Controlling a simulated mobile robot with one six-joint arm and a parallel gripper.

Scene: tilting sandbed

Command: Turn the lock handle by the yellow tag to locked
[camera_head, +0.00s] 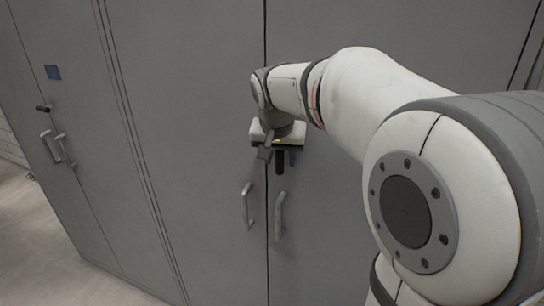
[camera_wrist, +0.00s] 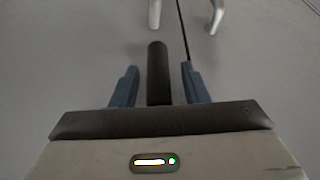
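The black lock handle (camera_head: 279,162) points down on the grey cabinet door, just right of the door seam. In the wrist view the same black handle (camera_wrist: 158,70) stands between my two blue fingers, with a gap on each side. My gripper (camera_head: 277,155) is at the door in front of the handle's upper part. In the wrist view my gripper (camera_wrist: 159,80) is open around the handle and not closed on it. The yellow tag is mostly or wholly hidden behind my gripper; only a thin yellowish strip shows at the gripper's edge. The handle's pivot is hidden too.
Two pale door pulls, a left one (camera_head: 248,205) and a right one (camera_head: 280,215), sit below the gripper on either side of the seam. At far left are a blue tag (camera_head: 52,72), another black lock handle (camera_head: 43,108) and more pulls (camera_head: 50,146). Floor is clear at lower left.

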